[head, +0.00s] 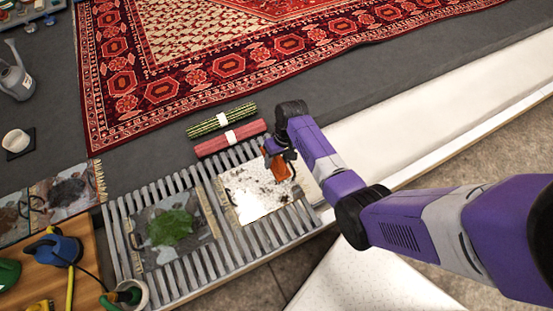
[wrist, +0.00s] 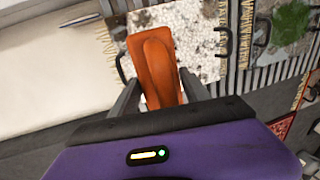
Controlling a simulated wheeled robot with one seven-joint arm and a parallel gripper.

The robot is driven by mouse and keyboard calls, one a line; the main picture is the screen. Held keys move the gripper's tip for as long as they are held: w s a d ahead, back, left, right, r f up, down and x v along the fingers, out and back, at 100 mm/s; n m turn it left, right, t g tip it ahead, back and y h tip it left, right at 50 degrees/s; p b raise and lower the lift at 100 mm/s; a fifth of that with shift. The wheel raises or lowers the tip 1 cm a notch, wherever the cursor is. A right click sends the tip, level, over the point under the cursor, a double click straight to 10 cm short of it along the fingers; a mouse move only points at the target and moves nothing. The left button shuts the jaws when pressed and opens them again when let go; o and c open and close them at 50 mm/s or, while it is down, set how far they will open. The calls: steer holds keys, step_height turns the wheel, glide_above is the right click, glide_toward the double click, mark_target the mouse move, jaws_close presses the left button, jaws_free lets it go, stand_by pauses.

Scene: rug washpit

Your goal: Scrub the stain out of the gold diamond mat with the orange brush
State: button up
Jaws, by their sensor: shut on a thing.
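My gripper (head: 277,157) is shut on the orange brush (head: 281,169), over the right part of a whitish mat with dark specks (head: 245,196) on the slatted rack. In the wrist view the orange brush (wrist: 156,60) sits between the two fingers of my gripper (wrist: 160,88), with the speckled mat (wrist: 190,35) behind it. I cannot tell whether the brush touches the mat. A greyish mat (head: 150,253) with a green stain (head: 171,229) lies left on the rack. No gold diamond pattern shows clearly on either mat.
The slatted rack (head: 118,232) has bare slats around the mats. Two rolled rugs, green (head: 205,124) and red (head: 215,144), lie behind it. Dark-stained mats (head: 88,202) lie left. A wooden table (head: 40,278) holds a blue item (head: 66,249). A big red rug (head: 140,105) lies beyond.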

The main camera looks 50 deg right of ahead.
mark_target(276, 166)
steer(key=shift+d+f+b, duration=0.15)
steer(key=shift+f+b, duration=0.3)
steer(key=shift+f, duration=0.1)
step_height(276, 166, down, 4)
steer(key=b, duration=0.4)
steer(key=shift+a+r, duration=0.1)
steer(key=shift+a, duration=0.1)
